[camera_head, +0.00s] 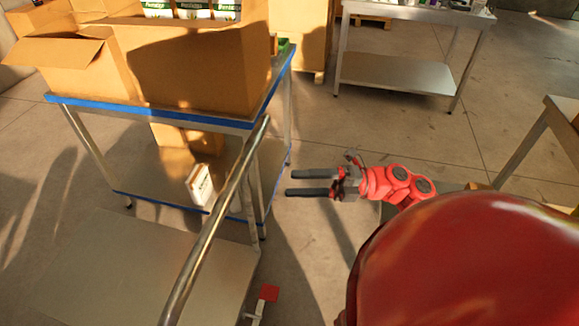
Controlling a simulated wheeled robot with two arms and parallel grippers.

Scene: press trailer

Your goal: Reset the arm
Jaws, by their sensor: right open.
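My right gripper (305,182) is in the middle of the head view, with its two dark fingers pointing left. The fingers are apart with nothing between them. It hangs over bare floor, just right of the blue-edged cart (265,127). My red right arm (395,183) leads back toward the large red part of my body at the lower right. My left gripper is not in view.
Open cardboard boxes (205,65) stand on the cart, one holding white-and-green packages. A small white box (200,186) is on its lower shelf. A metal rail (215,225) runs in front. A steel table (395,70) stands behind. Floor between is clear.

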